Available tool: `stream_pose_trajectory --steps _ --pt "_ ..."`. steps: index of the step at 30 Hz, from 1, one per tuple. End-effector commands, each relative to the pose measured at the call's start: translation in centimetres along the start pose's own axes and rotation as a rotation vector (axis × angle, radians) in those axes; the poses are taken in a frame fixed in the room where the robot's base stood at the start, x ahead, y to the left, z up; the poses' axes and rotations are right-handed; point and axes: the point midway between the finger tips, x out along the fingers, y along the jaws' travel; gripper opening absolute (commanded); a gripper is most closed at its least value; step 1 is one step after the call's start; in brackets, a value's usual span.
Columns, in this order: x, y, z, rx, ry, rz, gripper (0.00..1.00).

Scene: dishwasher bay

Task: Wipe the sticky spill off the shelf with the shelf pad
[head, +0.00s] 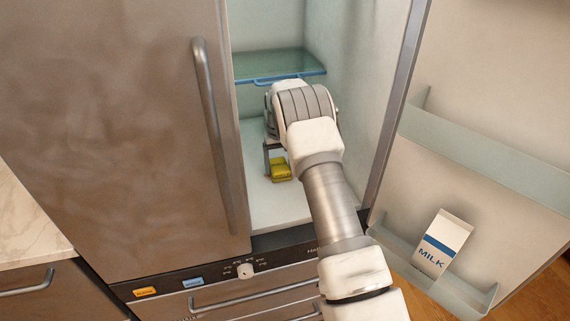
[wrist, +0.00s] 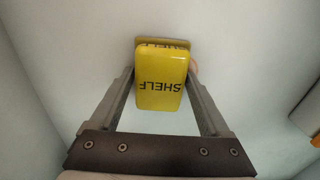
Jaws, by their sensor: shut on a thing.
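The yellow shelf pad (head: 281,170), with SHELF printed on it, is between the fingers of my gripper (head: 278,163) inside the open refrigerator. In the wrist view the pad (wrist: 160,82) sits between both fingertips of my gripper (wrist: 161,85), and the fingers are shut on it. The pad is low over the pale bottom shelf (head: 275,205); I cannot tell whether it touches. A faint pinkish patch (wrist: 194,68) shows just beside the pad in the wrist view; it may be part of the spill, but most of it is hidden.
A glass shelf (head: 280,64) with a blue front edge is above my gripper. The closed left door (head: 120,110) and open right door (head: 480,110) flank the opening. A milk carton (head: 441,243) stands in the right door's lower bin. The bottom shelf's front is clear.

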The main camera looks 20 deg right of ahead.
Motion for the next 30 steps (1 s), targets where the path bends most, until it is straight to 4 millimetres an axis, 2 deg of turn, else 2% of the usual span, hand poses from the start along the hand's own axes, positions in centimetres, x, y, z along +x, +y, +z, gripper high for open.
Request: stream_pose_trajectory --steps 3,11,22,30 --pt "-0.1 -1.1 0.0 -0.002 0.001 0.0 0.36" --pt "-0.1 -2.0 0.0 -0.001 0.001 0.0 0.36" --pt "0.2 -5.1 0.1 -0.003 0.001 0.0 0.36" --pt "0.4 -5.4 0.1 0.0 0.0 0.0 0.36"
